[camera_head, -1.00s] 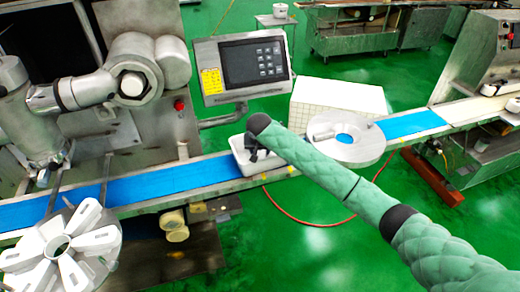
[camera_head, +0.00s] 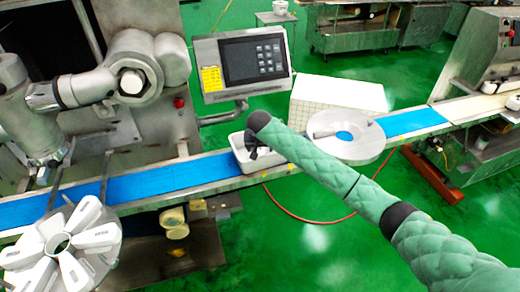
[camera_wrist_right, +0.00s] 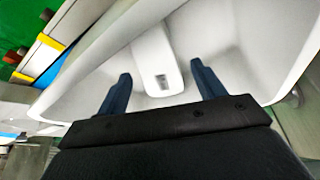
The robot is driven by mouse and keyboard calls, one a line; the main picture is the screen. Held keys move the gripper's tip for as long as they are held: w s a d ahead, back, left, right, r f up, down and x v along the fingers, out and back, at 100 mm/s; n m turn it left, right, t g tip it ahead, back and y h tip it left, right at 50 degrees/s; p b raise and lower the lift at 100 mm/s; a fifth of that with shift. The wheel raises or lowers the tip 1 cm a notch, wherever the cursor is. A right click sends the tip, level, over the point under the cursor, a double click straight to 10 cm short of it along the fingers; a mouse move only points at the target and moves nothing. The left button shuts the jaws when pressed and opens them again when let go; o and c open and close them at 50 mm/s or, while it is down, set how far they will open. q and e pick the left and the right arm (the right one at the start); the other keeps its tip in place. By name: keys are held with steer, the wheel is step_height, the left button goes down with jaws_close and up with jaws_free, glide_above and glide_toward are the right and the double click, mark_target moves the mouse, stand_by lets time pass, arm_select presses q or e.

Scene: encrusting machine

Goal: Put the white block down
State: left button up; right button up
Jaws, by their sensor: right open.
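The white block (camera_wrist_right: 158,62) lies in a white tray (camera_wrist_right: 236,30) in the right wrist view. My right gripper (camera_wrist_right: 160,84) is open, with one dark finger on each side of the block and a visible gap to it on both sides. In the head view my right gripper (camera_head: 252,150) is over the white tray (camera_head: 243,166) on the blue conveyor, and its arm hides part of the tray. The block cannot be made out there. My left gripper is not in view.
The blue conveyor belt (camera_head: 165,181) runs from left to right. A round metal ring plate (camera_head: 345,152) is right of the tray. A control panel (camera_head: 242,62) stands behind. A wheel of white pieces (camera_head: 60,245) is at lower left.

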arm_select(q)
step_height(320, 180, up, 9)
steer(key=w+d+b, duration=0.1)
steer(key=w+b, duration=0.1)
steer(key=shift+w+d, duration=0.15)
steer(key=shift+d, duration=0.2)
arm_select(e)
steer(key=v, duration=1.1)
steer(key=shift+r, duration=0.15)
steer(key=shift+s, duration=0.2)
